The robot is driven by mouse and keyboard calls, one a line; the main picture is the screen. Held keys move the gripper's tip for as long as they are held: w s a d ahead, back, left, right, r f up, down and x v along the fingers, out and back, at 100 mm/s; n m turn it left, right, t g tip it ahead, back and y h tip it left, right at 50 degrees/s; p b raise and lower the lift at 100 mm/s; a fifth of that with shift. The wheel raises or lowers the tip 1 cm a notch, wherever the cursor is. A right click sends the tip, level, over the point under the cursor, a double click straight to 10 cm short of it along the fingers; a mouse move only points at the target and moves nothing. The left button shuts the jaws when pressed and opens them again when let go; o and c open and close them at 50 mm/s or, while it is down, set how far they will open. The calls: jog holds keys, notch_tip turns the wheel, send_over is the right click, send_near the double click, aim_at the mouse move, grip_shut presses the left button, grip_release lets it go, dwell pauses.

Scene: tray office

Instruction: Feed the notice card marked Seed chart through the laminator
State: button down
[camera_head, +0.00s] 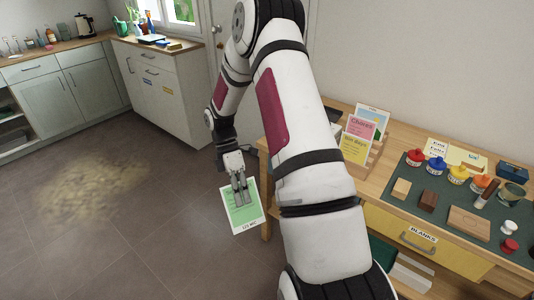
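My gripper (241,198) is in the middle of the view, pointing down, left of the wooden workbench. Its fingers are close together on a green card with a white border (239,222), which hangs over the floor. The card has small print that I cannot read, so I cannot tell whether it is marked Seed chart. My arm hides part of the bench and the wall behind it. I cannot make out a laminator for certain.
The workbench (375,187) at right bears a rack with upright cards (357,138), a dark green mat (440,208) with colored pots and wooden blocks. A cabinet (160,85) and counter stand at back left.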

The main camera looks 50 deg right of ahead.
aim_at(256, 188)
jog(key=d+n+g+h, duration=0.1)
jog(key=d+n, duration=0.1)
jog(key=d+n+g+h+b, duration=0.1)
jog(key=d+n, duration=0.1)
jog(key=d+f+n+g+h, duration=0.1)
jog(key=d+n+h, duration=0.1)
jog(key=shift+s+n+b, duration=0.1)
jog(key=shift+n+b, duration=0.2)
jog(key=shift+w+d+f+n+t+h+b, duration=0.1)
jog(key=shift+w+d+n+t+h+b, duration=2.05)
jog(key=shift+d, duration=2.35)
jog(key=shift+w+d+f+n+t+h+b, duration=0.1)
jog(key=shift+w+d+n+t+h+b, duration=0.95)
jog(key=shift+d+n+h, duration=2.85)
jog(key=shift+w+d+n+t+h+b, duration=1.05)
jog(key=shift+d+n+t+h+b, duration=1.1)
jog(key=shift+d, duration=3)
jog(key=shift+d+g, duration=0.1)
jog(key=shift+g, duration=0.25)
jog(key=shift+d+r, duration=0.15)
